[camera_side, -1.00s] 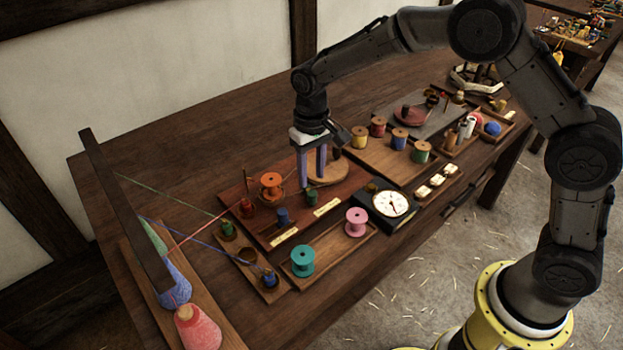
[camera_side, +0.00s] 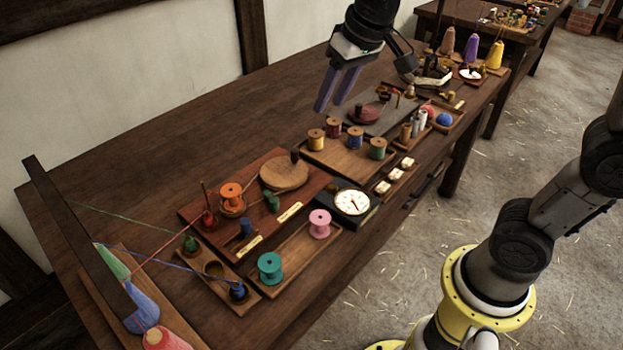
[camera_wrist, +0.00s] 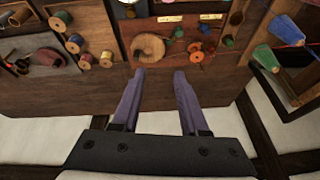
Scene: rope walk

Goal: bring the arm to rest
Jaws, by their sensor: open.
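My gripper (camera_side: 338,90) is open and empty, raised above the back of the dark wooden table (camera_side: 150,140) in the side view. In the wrist view my gripper (camera_wrist: 158,75) shows two purple fingers spread apart with nothing between them. Below it, the red-brown board (camera_side: 232,180) carries a round wooden disc (camera_side: 285,174), an orange spool (camera_side: 231,198) and several small coloured pegs. The disc also shows in the wrist view (camera_wrist: 149,47), just beyond the fingertips. Nothing touches the fingers.
A teal spool (camera_side: 270,268) and a pink spool (camera_side: 319,223) stand in the front tray. A dial (camera_side: 352,202) sits beside it. Several spools stand in another tray (camera_side: 345,159). Coloured threads run to cones at the left. The table's back left is clear.

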